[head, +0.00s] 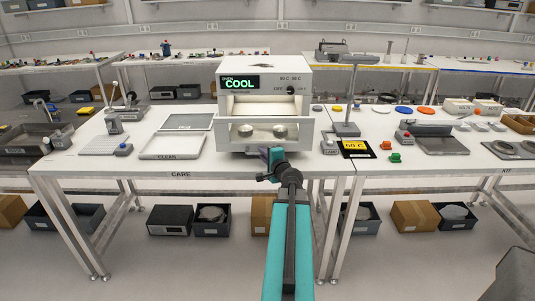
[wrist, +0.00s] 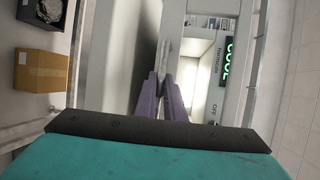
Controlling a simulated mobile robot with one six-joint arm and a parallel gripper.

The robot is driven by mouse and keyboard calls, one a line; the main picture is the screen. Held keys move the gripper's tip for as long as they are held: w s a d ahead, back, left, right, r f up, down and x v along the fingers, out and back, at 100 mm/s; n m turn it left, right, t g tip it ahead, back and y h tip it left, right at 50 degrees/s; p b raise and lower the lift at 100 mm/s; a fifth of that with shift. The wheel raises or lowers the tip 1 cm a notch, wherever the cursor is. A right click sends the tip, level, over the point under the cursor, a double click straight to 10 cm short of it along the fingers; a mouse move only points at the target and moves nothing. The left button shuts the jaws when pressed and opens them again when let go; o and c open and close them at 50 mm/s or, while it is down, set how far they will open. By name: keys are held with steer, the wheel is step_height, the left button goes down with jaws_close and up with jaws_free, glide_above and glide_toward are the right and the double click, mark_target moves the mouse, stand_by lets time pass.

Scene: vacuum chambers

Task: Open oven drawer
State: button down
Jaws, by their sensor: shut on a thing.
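The oven (head: 306,95) is a white box with a green COOL display, standing on the bench marked CARE. Its lit opening (head: 265,106) shows above a drawer (head: 226,133), where two round metal pieces (head: 279,131) are visible. I cannot tell how far out the drawer is. My gripper (head: 271,153) is at the lower front of the oven, reaching up from below. In the wrist view, its two purple fingers (wrist: 164,88) are shut on the drawer handle (wrist: 163,48), a pale bar beside the lit opening. The fingers partly hide the handle.
Left of the oven are a white tray (head: 171,146) marked CLEAN and a grey tray (head: 187,121). On the right are a stand (head: 346,128), a yellow 60 C sign (head: 355,147) and coloured knobs. Boxes (head: 170,219) lie beneath the bench.

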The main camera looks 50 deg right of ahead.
steer(key=shift+s+a, duration=0.25)
steer(key=shift+a, duration=0.15)
steer(key=c, duration=1.8)
jaws_free()
steer(key=shift+c, duration=0.2)
